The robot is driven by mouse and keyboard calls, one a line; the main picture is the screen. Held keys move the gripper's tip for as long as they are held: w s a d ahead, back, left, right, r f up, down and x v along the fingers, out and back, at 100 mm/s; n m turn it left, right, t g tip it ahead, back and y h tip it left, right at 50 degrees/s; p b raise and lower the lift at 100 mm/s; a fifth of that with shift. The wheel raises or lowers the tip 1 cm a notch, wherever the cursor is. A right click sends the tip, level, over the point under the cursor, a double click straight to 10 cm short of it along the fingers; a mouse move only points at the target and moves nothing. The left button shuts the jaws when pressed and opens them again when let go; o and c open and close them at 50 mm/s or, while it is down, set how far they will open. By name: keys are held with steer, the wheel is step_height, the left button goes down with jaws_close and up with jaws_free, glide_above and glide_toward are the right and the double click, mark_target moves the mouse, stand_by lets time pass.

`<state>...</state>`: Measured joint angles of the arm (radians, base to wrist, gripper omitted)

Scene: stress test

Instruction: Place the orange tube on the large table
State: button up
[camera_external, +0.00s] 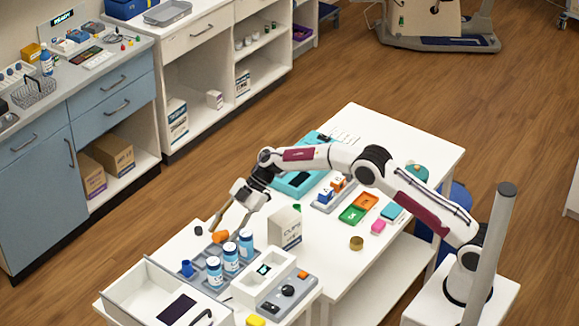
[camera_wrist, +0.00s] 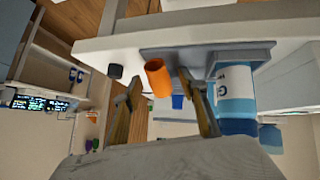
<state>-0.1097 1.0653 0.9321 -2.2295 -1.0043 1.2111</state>
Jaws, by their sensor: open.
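The orange tube (camera_external: 220,236) stands beside several blue-and-white bottles (camera_external: 231,260) at the near left. In the wrist view the tube (camera_wrist: 158,80) is tilted and shows between my gripper's fingertips (camera_wrist: 158,77), with the fingers apart on either side. In the external view my gripper (camera_external: 229,225) is open, low over the tube. I cannot tell whether a finger touches it. The large table (camera_external: 410,150) is the long white table running back right, under my arm.
A white box (camera_external: 285,228) stands behind the bottles. A dark cap (camera_external: 198,228) and a blue cup (camera_external: 187,268) are near the tube. A green tray (camera_external: 353,214), an orange tray (camera_external: 366,201), a pink block (camera_external: 378,227) and a brown round item (camera_external: 356,243) occupy the large table.

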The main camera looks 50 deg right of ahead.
mark_target(224, 232)
steer(key=shift+c, duration=0.4)
steer(key=c, duration=1)
steer(key=shift+r, duration=0.1)
steer(key=shift+d+r, duration=0.1)
steer(key=shift+r, duration=1.65)
steer(key=s+d, duration=0.3)
steer(key=d, duration=0.7)
steer(key=s+d, duration=0.3)
steer(key=d, duration=0.7)
steer(key=s+d, duration=0.2)
steer(key=d, duration=0.8)
steer(key=shift+s+d+f, duration=0.1)
steer(key=shift+s+d, duration=0.2)
steer(key=shift+s, duration=0.1)
